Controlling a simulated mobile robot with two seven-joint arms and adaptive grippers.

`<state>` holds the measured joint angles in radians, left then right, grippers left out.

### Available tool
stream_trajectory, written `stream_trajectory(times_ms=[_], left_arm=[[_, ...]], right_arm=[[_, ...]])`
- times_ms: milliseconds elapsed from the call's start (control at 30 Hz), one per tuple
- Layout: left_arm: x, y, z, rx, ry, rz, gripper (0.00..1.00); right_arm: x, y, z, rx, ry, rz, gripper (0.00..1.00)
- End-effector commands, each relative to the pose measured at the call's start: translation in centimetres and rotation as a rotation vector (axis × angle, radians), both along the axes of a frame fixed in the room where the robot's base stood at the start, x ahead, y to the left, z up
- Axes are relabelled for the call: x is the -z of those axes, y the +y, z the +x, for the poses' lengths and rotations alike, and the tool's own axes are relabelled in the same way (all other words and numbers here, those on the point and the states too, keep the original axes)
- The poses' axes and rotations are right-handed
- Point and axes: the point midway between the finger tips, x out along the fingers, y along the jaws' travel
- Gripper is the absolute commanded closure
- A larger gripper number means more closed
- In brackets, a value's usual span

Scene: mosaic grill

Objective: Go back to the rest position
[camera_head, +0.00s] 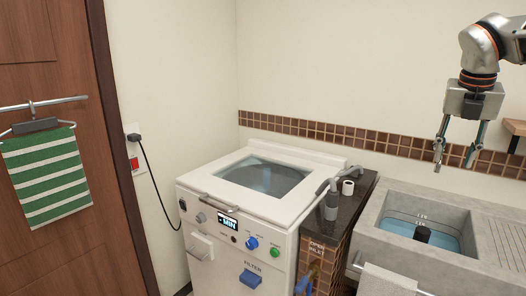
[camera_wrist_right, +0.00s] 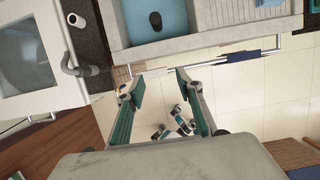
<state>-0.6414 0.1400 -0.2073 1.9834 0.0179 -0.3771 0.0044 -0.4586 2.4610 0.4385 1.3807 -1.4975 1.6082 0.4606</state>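My right gripper (camera_head: 454,158) hangs at the upper right of the head view, above the sink. Its two fingers point down, stand apart, and have nothing between them. In the right wrist view, the gripper (camera_wrist_right: 154,86) also shows its two green-padded fingers spread wide, with light floor tiles visible between and below them. The fingers touch nothing that I can see. My left gripper does not show in the head view.
A white machine (camera_head: 235,207) with a glass-windowed lid stands in the middle. A concrete sink (camera_head: 433,262) holds water and a black upright piece (camera_head: 422,234). A grey faucet (camera_head: 331,203) and white roll (camera_head: 348,187) stand between them. A striped towel (camera_head: 47,178) hangs at left.

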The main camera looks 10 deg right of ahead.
Motion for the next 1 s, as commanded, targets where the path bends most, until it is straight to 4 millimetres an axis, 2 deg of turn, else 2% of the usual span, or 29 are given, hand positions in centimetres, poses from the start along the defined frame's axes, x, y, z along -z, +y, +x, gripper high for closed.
stream_trajectory(times_ms=[67,133,367,467,667,800,1000], left_arm=[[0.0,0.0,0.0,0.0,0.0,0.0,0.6],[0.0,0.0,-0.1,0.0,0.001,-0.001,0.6],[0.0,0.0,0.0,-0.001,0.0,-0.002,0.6],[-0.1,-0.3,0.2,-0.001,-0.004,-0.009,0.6],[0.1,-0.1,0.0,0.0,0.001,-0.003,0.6],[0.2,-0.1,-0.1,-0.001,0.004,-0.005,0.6],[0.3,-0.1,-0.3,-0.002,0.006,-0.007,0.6]], right_arm=[[0.0,0.0,0.0,0.0,0.0,0.0,0.64],[2.1,-1.2,-0.3,-0.002,0.0,0.058,0.64],[8.4,-3.3,-1.3,-0.02,-0.022,0.24,0.64],[11.9,-4.1,-2.0,-0.018,-0.045,0.34,0.64],[20.3,-4.6,-4.1,0.018,-0.132,0.593,0.64],[26.0,-4.0,-5.7,0.08,-0.218,0.768,0.64],[33.3,-2.2,-8.1,0.225,-0.354,0.985,0.64]])
